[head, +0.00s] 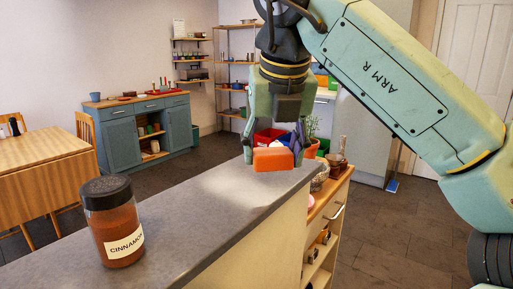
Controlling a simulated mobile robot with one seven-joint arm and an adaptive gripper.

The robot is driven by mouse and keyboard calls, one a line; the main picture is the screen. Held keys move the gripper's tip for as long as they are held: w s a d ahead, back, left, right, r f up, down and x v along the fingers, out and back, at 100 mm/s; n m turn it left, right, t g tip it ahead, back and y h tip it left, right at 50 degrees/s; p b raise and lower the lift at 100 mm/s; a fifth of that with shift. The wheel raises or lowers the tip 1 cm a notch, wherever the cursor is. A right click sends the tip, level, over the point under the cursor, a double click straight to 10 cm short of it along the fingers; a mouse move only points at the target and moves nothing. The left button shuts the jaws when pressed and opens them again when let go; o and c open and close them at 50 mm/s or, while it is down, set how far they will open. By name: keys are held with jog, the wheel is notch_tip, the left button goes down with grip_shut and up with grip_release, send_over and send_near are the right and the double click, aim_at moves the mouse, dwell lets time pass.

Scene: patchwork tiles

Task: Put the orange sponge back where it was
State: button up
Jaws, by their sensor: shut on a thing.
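The orange sponge (273,159) is between the fingertips of my gripper (273,150) in the head view. My gripper points down and is shut on the sponge. The sponge is at the far end of the grey counter (205,206). I cannot tell whether its underside touches the counter top or is slightly above it. The sponge's back side is hidden.
A cinnamon jar (114,222) with a black lid stands on the near left of the counter. Red and blue bins (268,136) and a potted plant (312,130) are behind my gripper. The counter between jar and sponge is clear. A wooden table (40,168) stands at left.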

jog(key=w, duration=0.2)
jog(key=w+a+p, duration=0.1)
jog(key=w, duration=0.1)
jog(key=w+p, duration=0.1)
jog(key=w, duration=0.2)
jog(key=shift+w+a+f, duration=0.1)
jog(key=shift+a+f, duration=0.15)
jog(key=shift+a, duration=0.1)
jog(key=p+x, duration=0.1)
jog(key=x, duration=0.2)
jog(key=shift+w+f+p, duration=0.1)
jog(key=shift+f+p, duration=0.2)
jog(key=shift+f, duration=0.15)
jog(key=shift+f, duration=0.1)
jog(key=shift+f, duration=0.15)
jog(key=o, duration=1)
